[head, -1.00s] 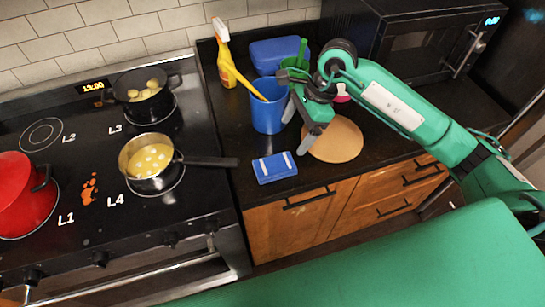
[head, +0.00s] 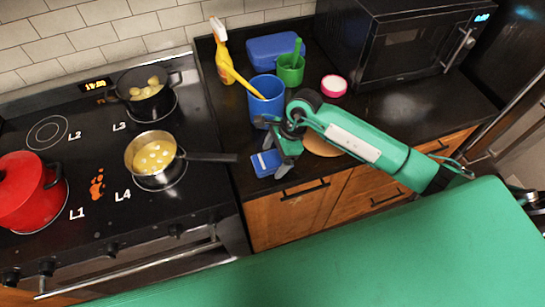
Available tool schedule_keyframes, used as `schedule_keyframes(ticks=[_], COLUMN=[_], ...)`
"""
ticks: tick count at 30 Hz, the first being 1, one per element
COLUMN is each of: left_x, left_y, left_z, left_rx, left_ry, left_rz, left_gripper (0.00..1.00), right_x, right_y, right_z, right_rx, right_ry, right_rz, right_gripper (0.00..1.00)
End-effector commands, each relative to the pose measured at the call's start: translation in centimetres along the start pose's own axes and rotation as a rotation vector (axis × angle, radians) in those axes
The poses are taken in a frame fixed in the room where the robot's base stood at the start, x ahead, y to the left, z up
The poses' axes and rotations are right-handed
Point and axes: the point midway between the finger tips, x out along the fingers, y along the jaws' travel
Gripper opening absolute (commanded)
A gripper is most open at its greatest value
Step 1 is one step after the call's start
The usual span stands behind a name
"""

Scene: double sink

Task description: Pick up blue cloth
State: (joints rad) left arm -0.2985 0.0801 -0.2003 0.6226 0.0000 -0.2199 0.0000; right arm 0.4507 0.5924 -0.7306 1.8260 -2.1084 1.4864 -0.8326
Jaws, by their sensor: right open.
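The blue cloth (head: 264,164), a small folded rectangle with white stripes, lies on the dark counter near its front edge, right of the stove. My right gripper (head: 273,148) is open, with its fingers above and beside the cloth's right side. One finger overlaps the cloth's right edge in the picture. I cannot tell whether it touches the cloth. The cloth is not held. My left gripper is not in view.
A blue cup (head: 265,98) stands just behind the gripper, with a green cup (head: 290,70) and yellow spray bottle (head: 223,62) farther back. A round brown board (head: 318,145) lies partly under my arm. A saucepan's handle (head: 212,157) reaches toward the cloth from the left.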

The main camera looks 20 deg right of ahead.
Motion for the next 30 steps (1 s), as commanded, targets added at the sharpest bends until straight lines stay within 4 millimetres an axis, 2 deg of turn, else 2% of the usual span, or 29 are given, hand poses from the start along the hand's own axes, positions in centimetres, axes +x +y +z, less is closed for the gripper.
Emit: schedule_keyframes(ticks=[5, 8, 13, 23, 30], left_x=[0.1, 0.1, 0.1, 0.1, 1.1], left_y=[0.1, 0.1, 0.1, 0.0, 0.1], left_z=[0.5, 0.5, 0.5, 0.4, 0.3], left_rx=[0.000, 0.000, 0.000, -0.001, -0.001], left_ry=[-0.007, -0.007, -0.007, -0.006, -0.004], left_rz=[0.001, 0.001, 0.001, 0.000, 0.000], left_gripper=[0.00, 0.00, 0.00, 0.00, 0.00], right_x=[0.1, 0.1, 0.1, -0.1, -2.2], right_y=[0.0, 0.0, 0.0, 0.0, -0.1], right_z=[0.0, 0.0, 0.0, 0.1, 1.0], right_rx=[-0.001, 0.000, 0.000, -0.001, -0.004], right_ry=[0.000, 0.000, -0.001, -0.001, -0.001], right_rz=[0.000, 0.000, 0.000, -0.001, -0.005], right_gripper=[0.85, 0.70, 0.37, 0.37, 0.37])
